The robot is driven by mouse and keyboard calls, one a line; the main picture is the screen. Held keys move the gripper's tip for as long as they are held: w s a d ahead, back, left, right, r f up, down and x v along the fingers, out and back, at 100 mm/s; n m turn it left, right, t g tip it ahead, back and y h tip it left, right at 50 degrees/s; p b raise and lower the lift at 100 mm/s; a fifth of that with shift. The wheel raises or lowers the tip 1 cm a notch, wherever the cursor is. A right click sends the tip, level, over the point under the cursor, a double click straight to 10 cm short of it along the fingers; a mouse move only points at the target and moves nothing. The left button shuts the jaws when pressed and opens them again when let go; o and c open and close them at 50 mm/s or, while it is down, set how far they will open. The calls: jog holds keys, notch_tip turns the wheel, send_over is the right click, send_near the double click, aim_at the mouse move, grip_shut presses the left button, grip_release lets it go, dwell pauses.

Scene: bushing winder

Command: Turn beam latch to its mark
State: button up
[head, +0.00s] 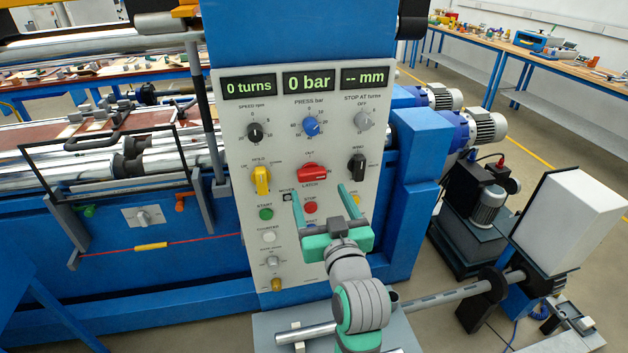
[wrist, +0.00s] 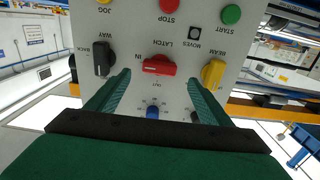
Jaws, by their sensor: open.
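The beam latch is a red handle (head: 312,172) above the word LATCH on the grey control panel (head: 230,120). It lies roughly level, with "IN" printed beside its right end and a small mark label above it. In the wrist view, which shows the panel upside down, the red handle (wrist: 158,68) lies between the fingertips, farther off. My gripper (head: 319,189) is open and empty, its green fingers reaching toward the panel just below the latch. It also shows in the wrist view (wrist: 158,78). I cannot tell that either finger touches the handle.
A yellow handle (head: 261,180) stands left of the latch and a black knob (head: 357,165) right of it. A red stop button (head: 310,208) and a green start button (head: 266,213) sit below. A blue knob (head: 311,126) is above. Displays read 0 turns and 0 bar.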

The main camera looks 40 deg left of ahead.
aim_at(313, 178)
jog(key=x, duration=0.7)
jog(key=shift+w, duration=0.1)
jog(key=c, duration=1)
